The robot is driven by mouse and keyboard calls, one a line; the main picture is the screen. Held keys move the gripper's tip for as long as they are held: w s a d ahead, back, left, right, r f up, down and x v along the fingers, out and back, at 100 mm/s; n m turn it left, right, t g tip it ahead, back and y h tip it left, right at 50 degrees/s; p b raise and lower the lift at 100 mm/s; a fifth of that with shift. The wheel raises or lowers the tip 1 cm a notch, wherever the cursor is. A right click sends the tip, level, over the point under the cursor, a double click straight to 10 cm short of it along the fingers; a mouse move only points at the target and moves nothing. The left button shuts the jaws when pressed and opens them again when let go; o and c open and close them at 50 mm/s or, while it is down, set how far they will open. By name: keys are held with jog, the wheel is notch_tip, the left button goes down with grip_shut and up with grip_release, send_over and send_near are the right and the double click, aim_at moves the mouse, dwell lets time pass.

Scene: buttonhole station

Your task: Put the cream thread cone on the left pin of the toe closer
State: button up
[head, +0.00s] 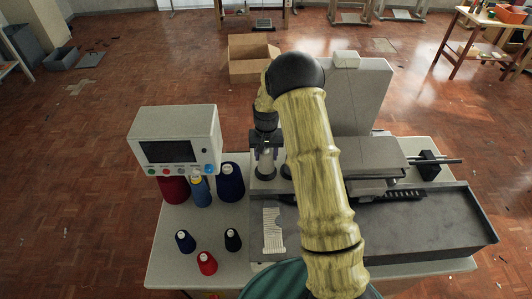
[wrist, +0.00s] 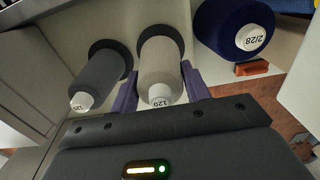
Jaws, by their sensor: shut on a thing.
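The cream thread cone (wrist: 160,68) stands over a dark round base in the wrist view, its white tip marked 120 towards the camera. My gripper (wrist: 158,95) is shut on it, one purple finger on each side. In the head view my gripper (head: 266,156) is at the left front of the grey toe closer (head: 358,95). A dark grey cone (wrist: 97,76) stands on a second dark base beside the cream one. The pin inside the cream cone is hidden, and I cannot tell whether the cone rests fully on its base.
A large navy cone (head: 230,181) stands close left of my gripper, and shows in the wrist view (wrist: 232,25). A blue cone (head: 200,191), a dark red cone (head: 172,189) and a control box (head: 177,139) are further left. Small cones, one red (head: 207,263), stand at the front.

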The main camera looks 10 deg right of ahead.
jog(key=shift+w+a+f, duration=0.1)
jog(key=shift+f, duration=0.45)
dwell(0.6)
jog(key=o, duration=1.1)
jog(key=shift+r, duration=0.1)
jog(key=shift+b, duration=0.3)
notch_tip(320, 180, up, 17)
jog(key=b, duration=0.3)
jog(key=shift+r+b, duration=0.2)
jog(key=shift+b, duration=0.1)
jog(key=s+f+t, duration=0.1)
jog(key=s, duration=0.7)
jog(key=s+f+n, duration=0.1)
jog(key=s, duration=0.8)
jog(key=s+f+n+t, duration=0.1)
jog(key=s+f, duration=0.1)
jog(key=s, duration=0.6)
jog(key=shift+s+t, duration=0.25)
jog(key=shift+t, duration=0.05)
